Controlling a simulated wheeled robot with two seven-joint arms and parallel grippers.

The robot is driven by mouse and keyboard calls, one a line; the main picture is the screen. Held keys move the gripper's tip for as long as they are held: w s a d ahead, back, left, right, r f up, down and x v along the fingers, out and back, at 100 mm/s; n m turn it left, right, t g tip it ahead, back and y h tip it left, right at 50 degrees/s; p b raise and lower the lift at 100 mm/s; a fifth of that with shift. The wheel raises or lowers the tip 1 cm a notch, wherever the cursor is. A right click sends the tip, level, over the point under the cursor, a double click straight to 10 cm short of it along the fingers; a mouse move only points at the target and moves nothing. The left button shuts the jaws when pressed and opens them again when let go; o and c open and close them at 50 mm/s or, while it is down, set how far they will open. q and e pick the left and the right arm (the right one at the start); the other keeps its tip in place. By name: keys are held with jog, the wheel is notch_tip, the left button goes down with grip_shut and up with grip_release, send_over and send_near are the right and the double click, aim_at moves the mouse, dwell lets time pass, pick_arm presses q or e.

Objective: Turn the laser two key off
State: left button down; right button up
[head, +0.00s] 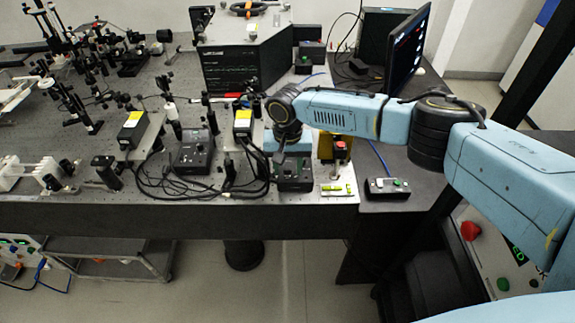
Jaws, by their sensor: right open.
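My right gripper (279,158) points down at the front edge of the optical bench (230,212); it is open. It is just above or at the left part of a black control box (296,186), and I cannot tell whether it touches it. The arm and gripper cover part of this box, and its key is too small to make out. A second black control box (194,155) with a knob on top stands further left. I cannot read which box belongs to laser two. My left gripper is not in view.
Black cables (160,185) lie between the boxes. A yellow post with a red button (341,147) stands right of the gripper. A small button box (387,187) and a monitor (407,48) are further right. Optics crowd the left.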

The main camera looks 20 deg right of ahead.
grip_shut()
